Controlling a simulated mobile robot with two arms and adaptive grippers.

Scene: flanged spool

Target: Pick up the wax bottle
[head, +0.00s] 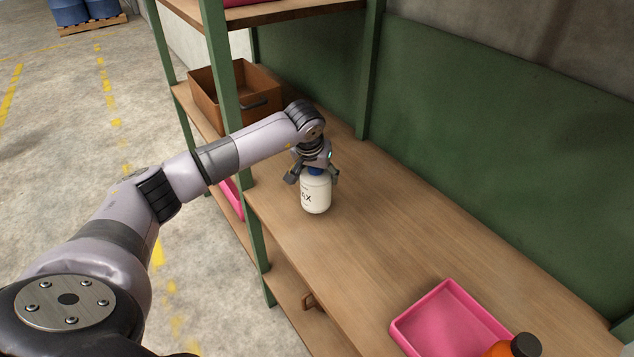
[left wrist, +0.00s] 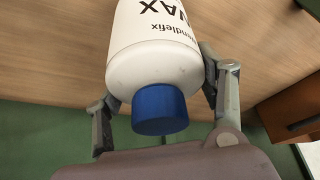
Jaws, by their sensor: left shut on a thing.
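The wax bottle (head: 315,194) is white with a blue cap and dark lettering. It is upright at the wooden shelf (head: 400,240), near the green post; I cannot tell whether its base touches the wood. My left gripper (head: 314,176) comes from above and is shut on the bottle, with a finger on each side of it below the cap. In the left wrist view the bottle (left wrist: 155,55) and its blue cap (left wrist: 160,109) fill the middle, between the two fingers. My right gripper is in neither view.
A pink tray (head: 440,318) lies at the front right of the shelf, with an orange bottle with a black cap (head: 515,347) by its right edge. A brown wooden box (head: 205,98) stands behind the green post (head: 222,65). The wood right of the wax bottle is clear.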

